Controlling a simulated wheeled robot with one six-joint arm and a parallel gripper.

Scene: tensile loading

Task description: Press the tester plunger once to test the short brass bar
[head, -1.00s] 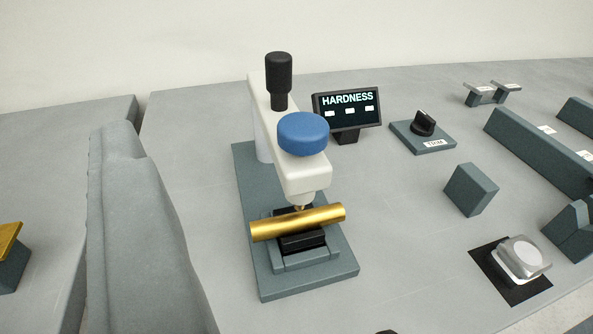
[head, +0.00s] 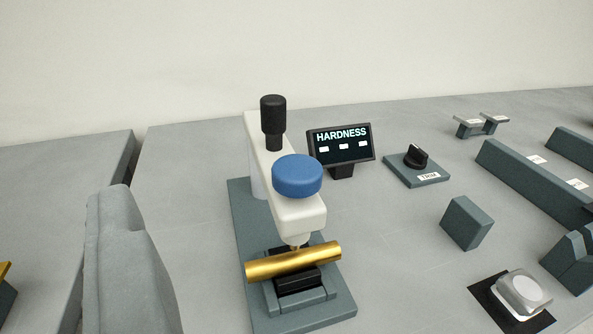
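The short brass bar (head: 293,262) lies across the black cradle (head: 298,279) of the hardness tester, under its pointed tip. The tester has a white head (head: 300,215), a blue round cap (head: 297,176) on top that looks like the plunger, and a black knob (head: 273,122) behind it on a teal base (head: 249,213). The tip is very close to the bar; I cannot tell whether it touches. The display (head: 341,145) reads HARDNESS with three white blocks. My gripper's fingers are not visible.
A TRIM dial (head: 416,158) sits right of the display. A teal block (head: 466,222), a long teal rail (head: 530,180) and a silver button (head: 522,291) on a black square stand further right. A tall grey form (head: 125,265) rises at the left, beside a gap between tables.

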